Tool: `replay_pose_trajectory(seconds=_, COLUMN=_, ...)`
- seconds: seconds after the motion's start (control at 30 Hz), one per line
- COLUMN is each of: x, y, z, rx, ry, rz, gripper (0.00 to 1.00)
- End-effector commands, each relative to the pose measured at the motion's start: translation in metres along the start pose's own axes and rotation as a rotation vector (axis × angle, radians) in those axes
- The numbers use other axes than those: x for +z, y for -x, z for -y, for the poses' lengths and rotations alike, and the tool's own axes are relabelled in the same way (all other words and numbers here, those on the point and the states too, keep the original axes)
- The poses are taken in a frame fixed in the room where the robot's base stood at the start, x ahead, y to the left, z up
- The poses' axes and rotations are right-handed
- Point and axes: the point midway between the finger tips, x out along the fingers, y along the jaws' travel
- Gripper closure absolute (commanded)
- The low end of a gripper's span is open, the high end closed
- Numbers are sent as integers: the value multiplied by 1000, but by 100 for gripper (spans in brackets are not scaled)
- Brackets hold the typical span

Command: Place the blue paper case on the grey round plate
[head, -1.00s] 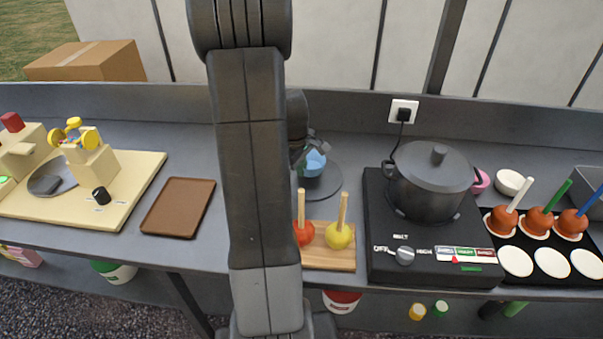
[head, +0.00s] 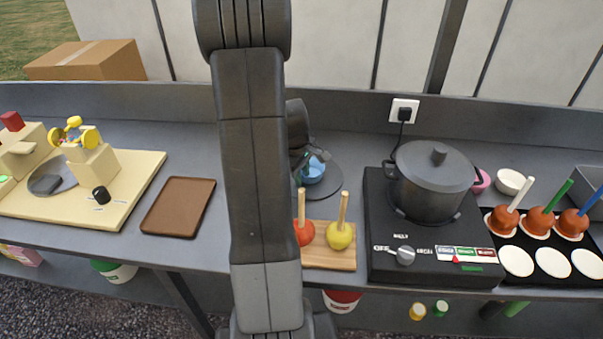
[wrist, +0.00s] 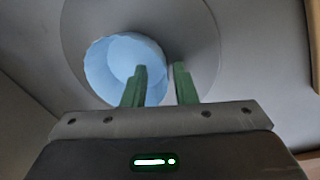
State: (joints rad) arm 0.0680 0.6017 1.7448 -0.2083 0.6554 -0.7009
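The fingertips' exact contact is hidden.
A wooden board (head: 330,258) with a red and a yellow stick apple lies in front of the plate. A dark pot (head: 432,180) on a black hob stands to the right. A brown tray (head: 178,206) lies left of my arm.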

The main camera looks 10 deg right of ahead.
Motion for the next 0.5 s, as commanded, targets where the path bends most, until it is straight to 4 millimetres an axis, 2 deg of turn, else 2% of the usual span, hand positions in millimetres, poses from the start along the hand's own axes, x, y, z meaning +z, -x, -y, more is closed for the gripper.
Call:
replay_pose_trajectory(seconds=0.17, x=-1, y=18, z=-2, rx=4, ry=0, rz=-3, gripper=75)
replay_pose_trajectory(seconds=0.5, x=-1, y=85, z=-1, rx=4, ry=0, rz=-4, gripper=75)
